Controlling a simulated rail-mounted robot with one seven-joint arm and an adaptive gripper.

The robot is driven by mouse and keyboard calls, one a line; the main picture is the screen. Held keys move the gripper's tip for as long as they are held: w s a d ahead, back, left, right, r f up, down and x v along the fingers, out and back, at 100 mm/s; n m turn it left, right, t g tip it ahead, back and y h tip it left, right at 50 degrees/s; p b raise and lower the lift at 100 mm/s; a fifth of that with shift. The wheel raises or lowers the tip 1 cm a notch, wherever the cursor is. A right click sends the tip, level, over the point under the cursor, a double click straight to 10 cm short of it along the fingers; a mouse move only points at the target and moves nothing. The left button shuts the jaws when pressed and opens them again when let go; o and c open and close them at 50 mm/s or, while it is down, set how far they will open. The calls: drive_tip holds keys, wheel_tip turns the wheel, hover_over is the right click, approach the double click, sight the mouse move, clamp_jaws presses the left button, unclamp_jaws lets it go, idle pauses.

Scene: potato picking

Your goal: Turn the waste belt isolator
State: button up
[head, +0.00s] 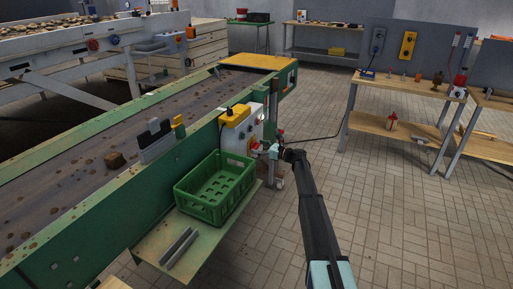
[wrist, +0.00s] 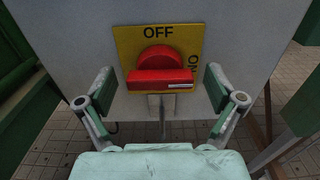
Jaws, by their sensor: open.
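The waste belt isolator is a red rotary handle (wrist: 160,76) on a yellow plate (wrist: 192,42) in the wrist view. The plate reads OFF at the top and ON at the right side. The handle's bar lies horizontal, and its white mark is at the right end, towards ON. My gripper (wrist: 158,88) is open, with one finger on each side of the handle and apart from it. In the head view my gripper (head: 266,150) is at the front of the grey control box (head: 243,133) on the green belt's side; it largely hides the isolator there.
A green crate (head: 213,213) stands on a side shelf left of my arm, close to the box. The green-framed belt (head: 100,192) carries clods. Wooden benches (head: 400,127) stand to the right. The tiled floor between is mostly clear, with a dark cable crossing it.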

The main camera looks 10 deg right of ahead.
drive_tip(key=shift+w+a, duration=0.25)
drive_tip(key=shift+a, duration=0.2)
drive_tip(key=c, duration=1.2)
drive_tip(key=shift+o, duration=0.2)
